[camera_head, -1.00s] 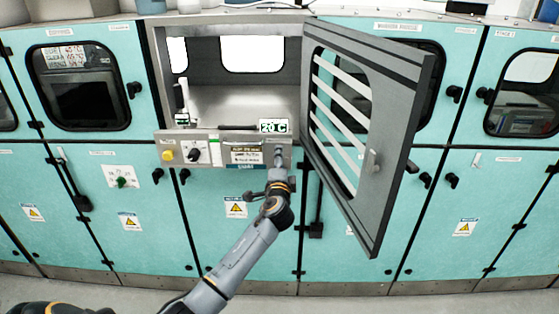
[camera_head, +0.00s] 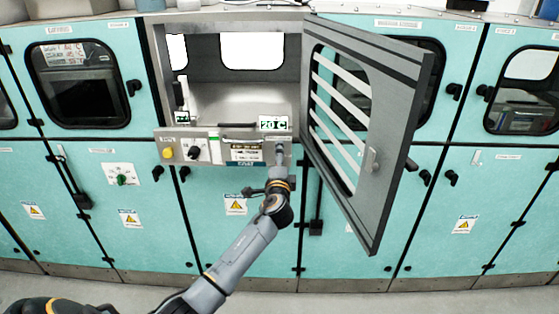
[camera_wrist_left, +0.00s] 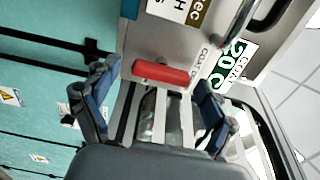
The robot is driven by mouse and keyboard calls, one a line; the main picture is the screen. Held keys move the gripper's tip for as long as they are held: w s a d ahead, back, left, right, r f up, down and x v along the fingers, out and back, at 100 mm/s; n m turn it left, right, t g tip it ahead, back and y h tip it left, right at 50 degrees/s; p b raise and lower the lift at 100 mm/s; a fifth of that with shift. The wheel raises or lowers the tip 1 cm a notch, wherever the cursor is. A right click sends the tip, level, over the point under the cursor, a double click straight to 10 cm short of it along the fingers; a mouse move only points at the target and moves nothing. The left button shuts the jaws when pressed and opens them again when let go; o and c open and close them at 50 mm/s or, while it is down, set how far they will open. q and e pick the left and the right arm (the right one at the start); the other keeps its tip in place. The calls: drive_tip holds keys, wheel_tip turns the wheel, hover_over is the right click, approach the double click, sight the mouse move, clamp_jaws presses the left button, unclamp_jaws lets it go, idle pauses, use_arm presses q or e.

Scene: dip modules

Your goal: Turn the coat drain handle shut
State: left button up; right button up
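The coat drain handle is a short red bar (camera_wrist_left: 160,73) on a grey metal panel, beside a partly hidden label reading "COAT D". In the left wrist view it lies across the panel, ahead of my left gripper (camera_wrist_left: 158,95), whose two fingers are spread to either side of it. The fingers look apart from the bar; I cannot tell whether they touch it. In the head view my left gripper (camera_head: 280,152) is at the right end of the grey control panel (camera_head: 208,158), and the red handle is hidden there. My right gripper is not in view.
The grey cabinet door (camera_head: 375,160) stands open just right of my left gripper. A "20 C" display (camera_head: 273,124) sits above it. A black knob (camera_head: 193,153) and a yellow button (camera_head: 167,153) are further left. Teal cabinet doors (camera_head: 240,245) lie below.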

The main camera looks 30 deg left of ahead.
use_arm(q)
drive_tip(key=v, duration=1.2)
drive_tip(key=shift+s+a, duration=0.1)
idle(0.4)
